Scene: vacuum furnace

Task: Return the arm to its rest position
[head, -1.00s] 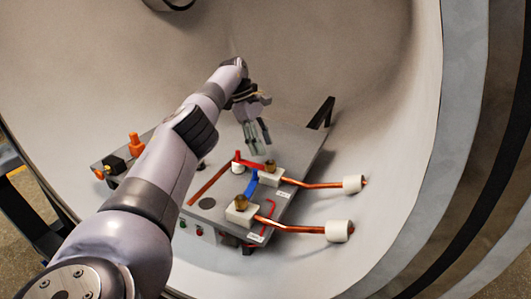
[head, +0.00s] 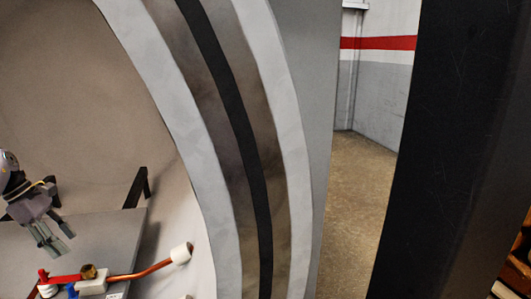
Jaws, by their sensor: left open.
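My left gripper (head: 49,236) is at the left edge of the head view, with its fingers pointing down and apart. It is empty and hangs above the grey plate (head: 95,238) inside the furnace chamber. Below and to the right of its fingers are a red lever (head: 63,279) and a brass fitting (head: 88,271) on a white block (head: 92,287). The rest of my left arm is cut off by the left edge. My right gripper is not in view.
A copper rod (head: 142,271) runs from the white block to a white insulator (head: 181,254) by the chamber wall. The furnace's layered round rim (head: 235,130) crosses the middle. A black upright panel (head: 440,150) stands at right, with open floor (head: 362,200) between.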

